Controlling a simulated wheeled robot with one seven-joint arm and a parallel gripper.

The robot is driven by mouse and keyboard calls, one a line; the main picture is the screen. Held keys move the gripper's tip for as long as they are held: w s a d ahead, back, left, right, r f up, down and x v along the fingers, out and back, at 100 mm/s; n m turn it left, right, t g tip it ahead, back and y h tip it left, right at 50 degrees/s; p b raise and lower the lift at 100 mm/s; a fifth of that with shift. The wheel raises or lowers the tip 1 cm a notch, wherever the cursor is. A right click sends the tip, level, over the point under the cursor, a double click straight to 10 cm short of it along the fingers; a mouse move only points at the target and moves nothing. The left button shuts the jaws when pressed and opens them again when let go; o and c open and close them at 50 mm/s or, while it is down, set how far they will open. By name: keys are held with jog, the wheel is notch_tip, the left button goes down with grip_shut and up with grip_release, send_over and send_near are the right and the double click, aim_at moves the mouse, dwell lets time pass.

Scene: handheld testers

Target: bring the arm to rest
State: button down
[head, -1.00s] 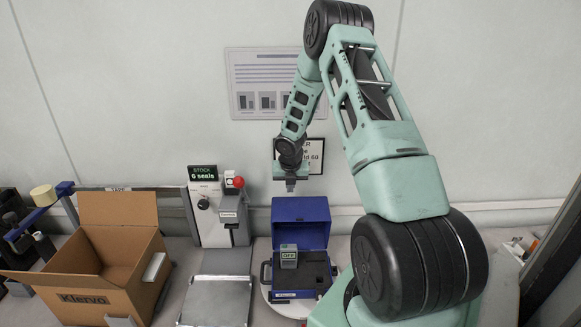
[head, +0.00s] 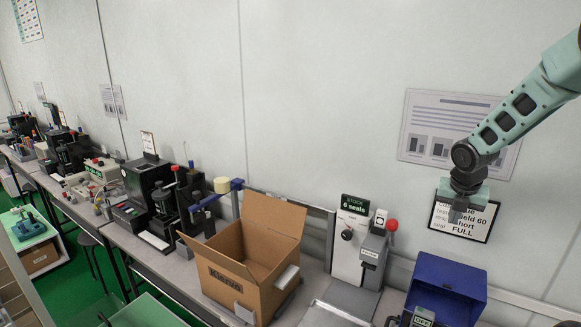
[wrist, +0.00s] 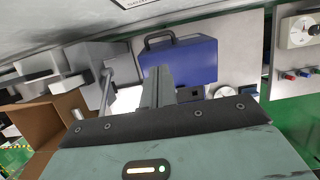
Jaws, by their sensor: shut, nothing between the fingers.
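My gripper (head: 459,213) is in the air at the right of the head view, in front of a wall sign and above the blue case. Its fingers are together with nothing between them. In the wrist view the shut fingers (wrist: 157,88) stand in front of the blue case (wrist: 190,62), apart from it as far as I can tell. My arm reaches in from the upper right edge of the head view. The case (head: 447,285) has its lid up. A grey tester marked OFF (head: 423,317) shows at the bottom edge, partly cut off.
An open cardboard box (head: 240,283) stands on the bench left of a seal dispenser (head: 350,243) with a red knob. A grey metal tray (head: 333,315) lies in front of the dispenser. Several machines line the bench to the left. The air around my gripper is clear.

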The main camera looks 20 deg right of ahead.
jog(key=s+a+r+m+y, duration=0.1)
jog(key=s+a+m, duration=0.3)
jog(key=a+m, duration=0.55)
jog(key=s+a+r+m+y, duration=0.1)
jog(key=s+a+m, duration=0.3)
jog(key=a+m, duration=0.5)
jog(key=s+a+r+m+y, duration=0.15)
jog(key=s+a+m, duration=0.25)
jog(key=a+m, duration=0.55)
jog(key=s+a+f+n+g+b, duration=0.1)
jog(key=s+a+f+n+b, duration=0.2)
jog(key=s+a, duration=0.3)
jog(key=s+a+f+n+g+b, duration=0.1)
jog(key=s+a+f+n+b, duration=0.2)
jog(key=a, duration=1)
jog(key=s+n+b, duration=0.3)
jog(key=s, duration=0.1)
jog(key=shift+s+a+f+n, duration=0.15)
jog(key=shift+a+f+n, duration=0.05)
jog(key=shift+f+n, duration=0.15)
